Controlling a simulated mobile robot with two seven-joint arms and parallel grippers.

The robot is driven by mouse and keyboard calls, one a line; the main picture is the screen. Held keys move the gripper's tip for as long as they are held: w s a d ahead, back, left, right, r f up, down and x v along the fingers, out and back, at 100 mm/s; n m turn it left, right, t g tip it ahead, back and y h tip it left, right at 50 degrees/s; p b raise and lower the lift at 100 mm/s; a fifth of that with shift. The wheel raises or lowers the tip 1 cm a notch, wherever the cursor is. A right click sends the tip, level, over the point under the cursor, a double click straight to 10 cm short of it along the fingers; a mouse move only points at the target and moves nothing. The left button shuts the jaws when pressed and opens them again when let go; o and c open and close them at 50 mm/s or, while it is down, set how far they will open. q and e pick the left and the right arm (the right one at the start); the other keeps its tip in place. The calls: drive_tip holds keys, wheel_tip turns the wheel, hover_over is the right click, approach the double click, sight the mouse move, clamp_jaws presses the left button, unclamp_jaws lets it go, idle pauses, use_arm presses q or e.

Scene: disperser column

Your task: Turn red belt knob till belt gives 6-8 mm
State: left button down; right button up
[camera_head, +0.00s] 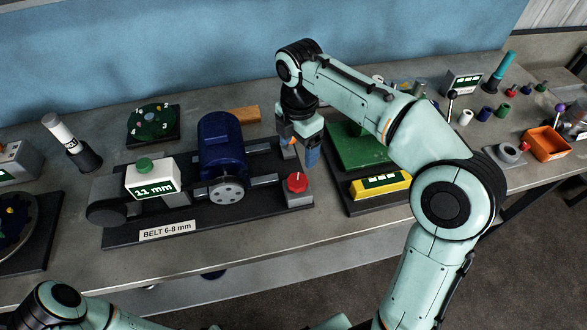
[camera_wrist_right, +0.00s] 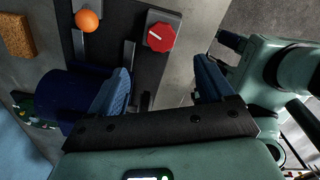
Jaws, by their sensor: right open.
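The red belt knob (camera_head: 297,183) sits on a grey block at the right end of the belt rig's dark base. In the right wrist view the knob (camera_wrist_right: 161,37) lies ahead of the jaws, apart from both fingers, with a white mark on it. My right gripper (camera_head: 305,152) is above and just behind the knob. Its blue fingers (camera_wrist_right: 160,82) are open and empty. The white gauge box (camera_head: 152,180) with a green button reads 11 mm. A label (camera_head: 167,231) says BELT 6-8 mm. My left arm shows at the lower left, but its gripper is out of view.
A blue motor (camera_head: 222,145) stands left of the knob. An orange ball (camera_wrist_right: 88,21) is near the knob. A green plate with a yellow display block (camera_head: 381,185) lies to the right. The bench front edge is clear below the knob.

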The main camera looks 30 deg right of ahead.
sight(298, 180)
wheel_tip(298, 180, down, 11)
drive_tip(key=shift+s+f+b, duration=0.1)
drive_tip(key=shift+s+b, duration=0.05)
drive_tip(key=shift+b, duration=0.75)
drive_tip(key=shift+f, duration=0.45)
use_arm(q)
drive_tip(key=s+f, duration=0.2)
drive_tip(key=f, duration=0.1)
drive_tip(key=shift+s, duration=0.25)
use_arm(e)
drive_tip(key=c, duration=1)
